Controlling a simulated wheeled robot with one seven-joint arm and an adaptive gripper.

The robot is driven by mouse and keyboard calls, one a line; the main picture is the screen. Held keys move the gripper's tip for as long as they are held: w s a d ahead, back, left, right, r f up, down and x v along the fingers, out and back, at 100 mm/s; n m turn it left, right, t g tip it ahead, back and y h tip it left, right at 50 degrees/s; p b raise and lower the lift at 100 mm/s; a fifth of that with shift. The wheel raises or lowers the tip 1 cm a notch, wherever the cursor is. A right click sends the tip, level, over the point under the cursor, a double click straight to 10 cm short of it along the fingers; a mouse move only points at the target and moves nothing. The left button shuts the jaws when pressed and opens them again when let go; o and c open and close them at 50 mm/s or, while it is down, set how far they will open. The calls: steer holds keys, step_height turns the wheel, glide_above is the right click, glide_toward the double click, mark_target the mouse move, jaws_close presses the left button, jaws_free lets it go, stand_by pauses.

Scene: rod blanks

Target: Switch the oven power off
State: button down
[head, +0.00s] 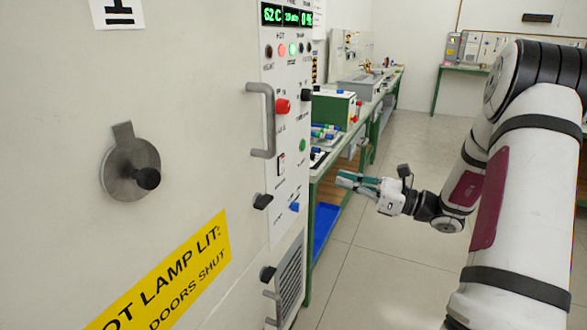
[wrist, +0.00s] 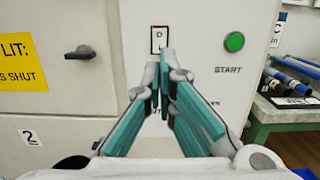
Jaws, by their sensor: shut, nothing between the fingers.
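The oven's control panel (head: 289,180) is a narrow light strip at the right of the oven front. A small rocker switch (head: 281,163) in a dark frame sits on it. In the wrist view the switch (wrist: 160,38) shows a "0" on its upper part, just above my fingertips; its lower part and label are hidden by my fingers. My gripper (head: 343,180) is shut and empty, with teal fingers pointing toward the panel. In the wrist view its fingertips (wrist: 163,80) overlap the panel below the switch. I cannot tell whether they touch it.
A green START button (wrist: 234,42) is right of the switch. The panel also has a red button (head: 283,106), a blue knob (head: 294,207) and a lit display (head: 287,16). A bar handle (head: 262,120) projects from the oven door. A green bench (head: 350,140) stands beyond; floor is clear at right.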

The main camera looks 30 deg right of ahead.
mark_target(284, 160)
steer(key=shift+d, duration=0.1)
steer(key=b+x, duration=0.1)
steer(key=x, duration=1.3)
steer(key=shift+w+r, duration=0.1)
steer(key=shift+r, duration=0.05)
